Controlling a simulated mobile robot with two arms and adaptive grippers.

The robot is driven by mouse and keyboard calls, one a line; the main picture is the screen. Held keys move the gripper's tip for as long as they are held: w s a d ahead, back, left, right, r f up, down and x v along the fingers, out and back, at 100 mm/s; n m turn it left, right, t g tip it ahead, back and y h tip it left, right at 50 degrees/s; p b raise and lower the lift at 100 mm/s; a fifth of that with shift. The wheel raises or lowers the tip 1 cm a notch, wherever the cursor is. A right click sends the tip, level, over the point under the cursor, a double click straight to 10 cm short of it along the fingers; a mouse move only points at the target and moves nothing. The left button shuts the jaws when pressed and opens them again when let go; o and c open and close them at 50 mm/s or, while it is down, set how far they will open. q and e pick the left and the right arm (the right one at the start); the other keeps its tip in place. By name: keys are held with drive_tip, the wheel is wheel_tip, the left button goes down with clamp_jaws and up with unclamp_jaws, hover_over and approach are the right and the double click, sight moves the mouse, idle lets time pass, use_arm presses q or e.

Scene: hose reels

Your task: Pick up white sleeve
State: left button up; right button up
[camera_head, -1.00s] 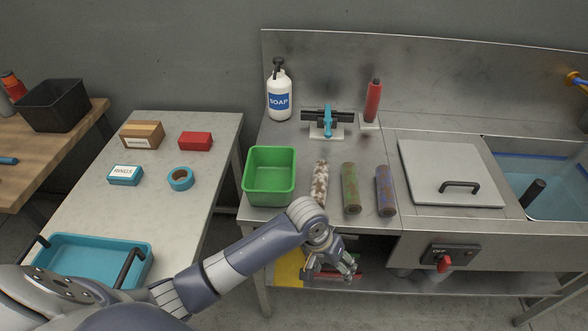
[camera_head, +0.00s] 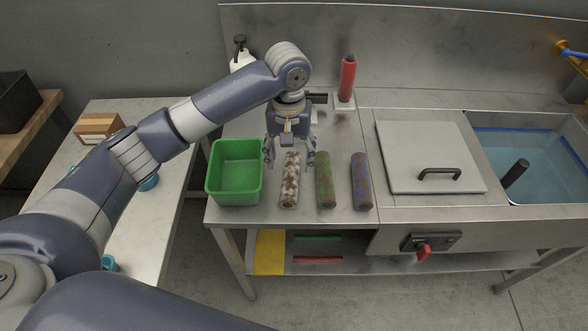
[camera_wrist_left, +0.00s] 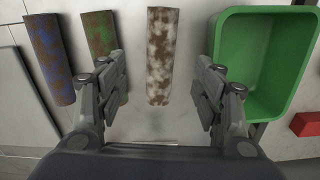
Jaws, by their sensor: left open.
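The white sleeve (camera_head: 290,181), mottled with brown rust-like patches, lies on the metal counter between the green bin and the green sleeve. It also shows in the left wrist view (camera_wrist_left: 161,58), centred ahead of the fingers. My left gripper (camera_head: 290,160) points down above the far part of the white sleeve. Its fingers are open, one toward each side of the sleeve, and hold nothing. In the left wrist view the gripper (camera_wrist_left: 162,92) shows a clear gap on both sides of the sleeve. My right gripper is not in view.
A green bin (camera_head: 212,172) stands close left of the white sleeve. A green rusty sleeve (camera_head: 325,180) and a blue rusty sleeve (camera_head: 361,181) lie to its right. A red bottle (camera_head: 347,80) stands behind. A lidded panel (camera_head: 425,150) and a water basin (camera_head: 540,160) are farther right.

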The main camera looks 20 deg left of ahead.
sight(289, 182)
use_arm(q)
drive_tip(key=shift+w+a+f, duration=0.1)
drive_tip(key=shift+w+a, duration=0.05)
drive_tip(key=f, duration=0.4)
drive_tip(key=shift+s+f+p, duration=0.1)
drive_tip(key=shift+s+p, duration=0.25)
drive_tip(key=shift+s, duration=0.05)
drive_tip(key=shift+w+f, duration=0.1)
drive_tip(key=shift+f, duration=0.2)
drive_tip(key=f, duration=0.1)
drive_tip(key=f+p, duration=0.1)
drive_tip(key=f, duration=0.2)
drive_tip(key=shift+s+f+p, duration=0.15)
drive_tip(key=shift+s+p, duration=0.15)
drive_tip(key=shift+f, duration=0.45)
drive_tip(key=c, duration=1.2)
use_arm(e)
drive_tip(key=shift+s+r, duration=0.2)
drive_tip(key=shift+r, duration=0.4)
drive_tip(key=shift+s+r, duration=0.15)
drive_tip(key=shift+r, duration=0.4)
